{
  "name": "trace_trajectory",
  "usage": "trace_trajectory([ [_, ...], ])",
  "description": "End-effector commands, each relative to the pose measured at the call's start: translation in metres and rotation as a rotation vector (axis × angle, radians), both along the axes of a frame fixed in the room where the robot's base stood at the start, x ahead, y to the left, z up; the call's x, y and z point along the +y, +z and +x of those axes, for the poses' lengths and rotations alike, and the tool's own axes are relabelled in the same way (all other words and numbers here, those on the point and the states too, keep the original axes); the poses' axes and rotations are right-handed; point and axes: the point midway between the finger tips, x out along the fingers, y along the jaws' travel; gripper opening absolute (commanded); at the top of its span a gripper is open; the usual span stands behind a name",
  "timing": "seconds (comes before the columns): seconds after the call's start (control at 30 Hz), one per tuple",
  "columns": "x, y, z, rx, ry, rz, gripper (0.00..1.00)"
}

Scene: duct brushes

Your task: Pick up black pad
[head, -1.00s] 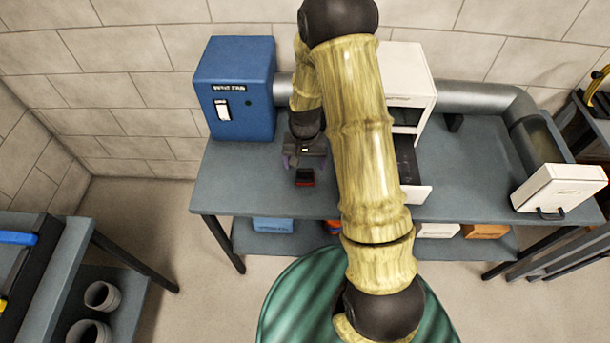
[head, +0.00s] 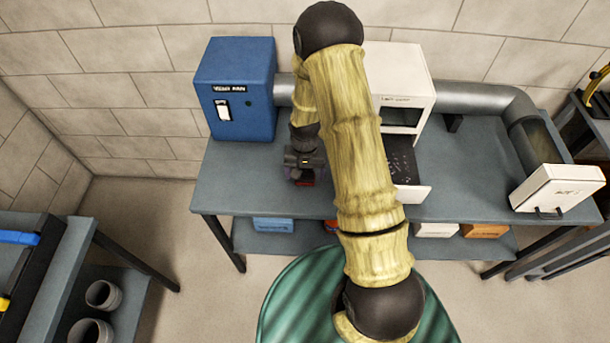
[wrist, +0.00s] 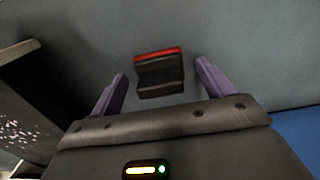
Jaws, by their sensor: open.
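The black pad (wrist: 160,76) is a small dark block with a red strip along one edge. In the wrist view it lies on the grey table (wrist: 255,50), ahead of and between my two purple fingers. In the head view only a little of the pad (head: 308,182) shows beneath my gripper. My gripper (wrist: 161,82) is open and empty, with a gap on each side of the pad. In the head view my gripper (head: 303,170) is over the table between the blue box and the white cabinet. The exact height above the pad cannot be told.
A blue box (head: 235,95) with a switch stands at the left of the table. A white cabinet (head: 405,75) with an open drawer (head: 412,194) stands right of my gripper. A grey duct (head: 480,98) runs right to a white-flapped opening. The front left tabletop is clear.

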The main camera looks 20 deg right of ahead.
Motion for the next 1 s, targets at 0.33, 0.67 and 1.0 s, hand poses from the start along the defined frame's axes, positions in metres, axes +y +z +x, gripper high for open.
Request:
trace_trajectory([
  [0.33,0.0000,0.0002,-0.0001,0.000,0.000,0.000,0.80],
  [0.67,0.0000,0.0004,-0.0001,0.000,0.000,0.000,0.31],
  [1.0,0.0000,0.0071,0.0003,0.000,-0.001,0.000,0.31],
])
